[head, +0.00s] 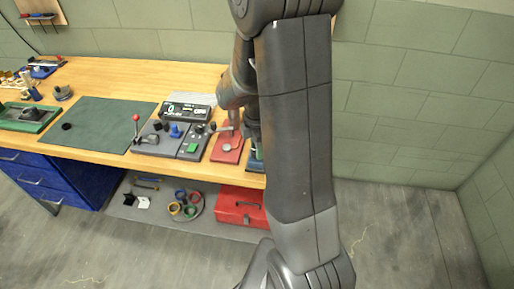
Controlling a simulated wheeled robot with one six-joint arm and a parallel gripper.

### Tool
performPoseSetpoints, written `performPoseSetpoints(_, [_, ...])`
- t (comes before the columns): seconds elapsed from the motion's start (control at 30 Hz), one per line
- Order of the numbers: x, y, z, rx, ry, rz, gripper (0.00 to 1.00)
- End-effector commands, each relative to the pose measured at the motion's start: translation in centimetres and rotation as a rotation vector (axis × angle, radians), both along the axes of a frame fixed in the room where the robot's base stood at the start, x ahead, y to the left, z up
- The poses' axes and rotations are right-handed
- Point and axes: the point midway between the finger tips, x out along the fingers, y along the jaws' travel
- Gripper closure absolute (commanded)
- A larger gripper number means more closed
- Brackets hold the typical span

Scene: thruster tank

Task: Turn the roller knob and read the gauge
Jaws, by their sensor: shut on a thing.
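My gripper (252,138) is at the right end of the workbench, low over the bench and mostly hidden behind my own upright arm link. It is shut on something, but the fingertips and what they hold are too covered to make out. I cannot pick out the roller knob with certainty. A black display unit (187,108) with a lit green readout stands behind a grey control panel (165,143); I cannot tell whether it is the gauge, and its small text is not clearly legible. A red base (226,152) with a grey fitting is just left of my gripper.
The panel carries a red-ball lever (136,117), a blue knob (175,131) and a green button (192,148). A green mat (98,122) lies left of it, mostly bare. A red toolbox (241,207) sits on the shelf below. The floor at right is clear.

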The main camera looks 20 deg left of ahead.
Motion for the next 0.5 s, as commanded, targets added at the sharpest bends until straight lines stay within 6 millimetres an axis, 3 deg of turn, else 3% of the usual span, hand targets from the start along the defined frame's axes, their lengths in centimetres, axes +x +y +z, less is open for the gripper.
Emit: performPoseSetpoints(0.5, [0.0,0.01,-0.04,0.002,-0.002,-0.489,0.91])
